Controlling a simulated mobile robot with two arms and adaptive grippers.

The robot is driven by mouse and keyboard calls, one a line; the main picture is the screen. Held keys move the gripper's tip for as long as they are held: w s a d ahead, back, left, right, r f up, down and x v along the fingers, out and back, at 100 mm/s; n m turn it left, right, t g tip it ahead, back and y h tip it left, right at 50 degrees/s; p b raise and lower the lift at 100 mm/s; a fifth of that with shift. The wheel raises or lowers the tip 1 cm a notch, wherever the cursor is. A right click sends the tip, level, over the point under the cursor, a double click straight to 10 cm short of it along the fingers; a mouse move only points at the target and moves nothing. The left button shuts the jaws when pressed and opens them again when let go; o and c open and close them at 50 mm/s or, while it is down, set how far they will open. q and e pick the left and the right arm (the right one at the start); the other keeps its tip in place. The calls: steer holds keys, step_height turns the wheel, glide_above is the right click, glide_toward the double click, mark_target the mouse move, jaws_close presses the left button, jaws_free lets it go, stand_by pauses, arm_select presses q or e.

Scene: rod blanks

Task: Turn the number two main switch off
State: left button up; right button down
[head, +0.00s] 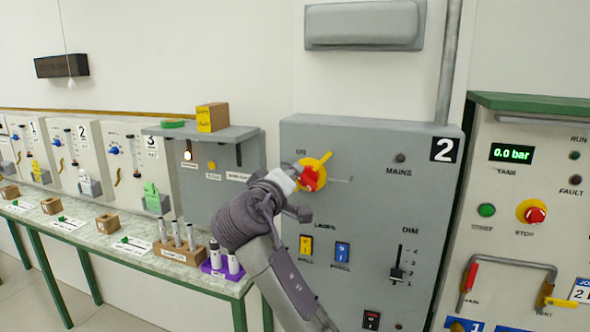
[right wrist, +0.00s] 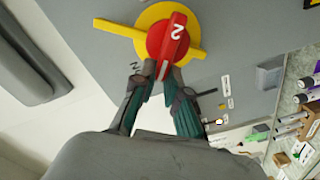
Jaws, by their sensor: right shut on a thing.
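The number two main switch is a red rotary knob (head: 311,180) on a yellow plate (head: 326,159), on the grey panel (head: 370,220) marked 2. ON lettering is at its upper left in the head view. In the right wrist view the red knob (right wrist: 172,38) bears a white 2, and the yellow plate (right wrist: 119,27) shows around it. My right gripper (right wrist: 164,74) is shut on the near end of the knob's bar, close to part of the ON lettering. In the head view my right gripper (head: 297,181) partly covers the knob's left side. My left gripper is out of view.
Below the knob are a yellow switch (head: 306,246), a blue switch (head: 342,253) and a DIM slider (head: 397,272). A grey shelf (head: 200,132) holds a yellow box (head: 212,117) left of the panel. A green-edged panel (head: 530,150) with red and green buttons stands at the right.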

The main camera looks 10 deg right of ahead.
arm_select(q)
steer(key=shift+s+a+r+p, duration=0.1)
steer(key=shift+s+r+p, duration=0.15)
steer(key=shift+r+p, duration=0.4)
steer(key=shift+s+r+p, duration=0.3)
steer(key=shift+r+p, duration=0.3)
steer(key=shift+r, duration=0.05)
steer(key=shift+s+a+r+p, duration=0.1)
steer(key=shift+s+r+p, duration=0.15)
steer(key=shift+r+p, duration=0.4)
arm_select(e)
steer(key=shift+w+a+f+n, duration=0.1)
steer(key=shift+f+n, duration=0.15)
steer(key=shift+n, duration=1)
steer(key=shift+a+f+n, duration=0.1)
steer(key=shift+f+n, duration=0.2)
steer(key=shift+n, duration=1)
steer(key=shift+w+a+f+n, duration=0.1)
steer(key=shift+f+n, duration=0.15)
steer(key=shift+n, duration=1)
steer(key=shift+f, duration=0.1)
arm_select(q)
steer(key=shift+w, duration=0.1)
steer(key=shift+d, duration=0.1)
arm_select(e)
steer(key=c, duration=1.2)
jaws_free()
steer(key=shift+s, duration=0.1)
